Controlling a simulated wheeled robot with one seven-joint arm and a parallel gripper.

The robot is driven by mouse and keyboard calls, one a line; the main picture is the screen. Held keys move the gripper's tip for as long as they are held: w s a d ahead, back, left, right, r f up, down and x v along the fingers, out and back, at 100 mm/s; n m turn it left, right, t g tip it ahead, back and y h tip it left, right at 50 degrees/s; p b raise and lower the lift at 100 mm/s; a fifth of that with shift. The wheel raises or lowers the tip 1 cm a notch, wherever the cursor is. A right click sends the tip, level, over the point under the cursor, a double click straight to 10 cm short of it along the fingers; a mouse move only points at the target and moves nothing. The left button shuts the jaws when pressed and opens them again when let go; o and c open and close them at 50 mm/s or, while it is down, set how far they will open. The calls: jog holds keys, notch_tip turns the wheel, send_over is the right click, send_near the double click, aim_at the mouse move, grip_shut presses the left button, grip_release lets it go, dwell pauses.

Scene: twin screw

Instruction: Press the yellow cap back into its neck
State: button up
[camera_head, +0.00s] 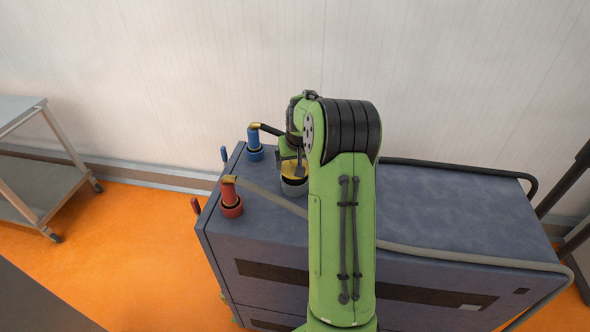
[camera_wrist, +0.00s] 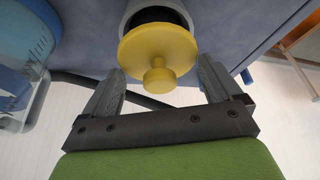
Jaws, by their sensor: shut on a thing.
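The yellow cap (camera_wrist: 158,48) is a round disc with a small knob (camera_wrist: 158,80) that faces my wrist camera. My gripper (camera_wrist: 161,64) is shut on the cap, with one grey finger at each side of its rim. The grey neck (camera_wrist: 128,14) is just beyond the cap, with a dark ring showing between them. In the head view, the cap (camera_head: 291,167) is over the grey neck (camera_head: 294,188) on the cabinet top, partly hidden by my arm. I cannot tell how far the cap is inside the neck.
A blue fitting (camera_head: 254,142) and a red fitting (camera_head: 230,196) stand on the blue-grey cabinet (camera_head: 450,210) left of the neck. A grey hose (camera_head: 430,253) crosses the cabinet's front side. A metal cart (camera_head: 40,170) stands at left, with clear orange floor between.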

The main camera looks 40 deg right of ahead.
notch_tip(320, 180, up, 7)
jog(key=shift+a, duration=0.1)
jog(key=shift+s+f+b, duration=0.1)
jog(key=shift+f+b, duration=1.4)
jog(key=shift+f, duration=0.25)
jog(key=shift+f, duration=0.1)
jog(key=shift+f, duration=0.2)
jog(key=shift+f+b, duration=1.2)
jog(key=shift+f, duration=0.1)
jog(key=shift+f+b, duration=0.65)
jog(key=shift+f, duration=0.2)
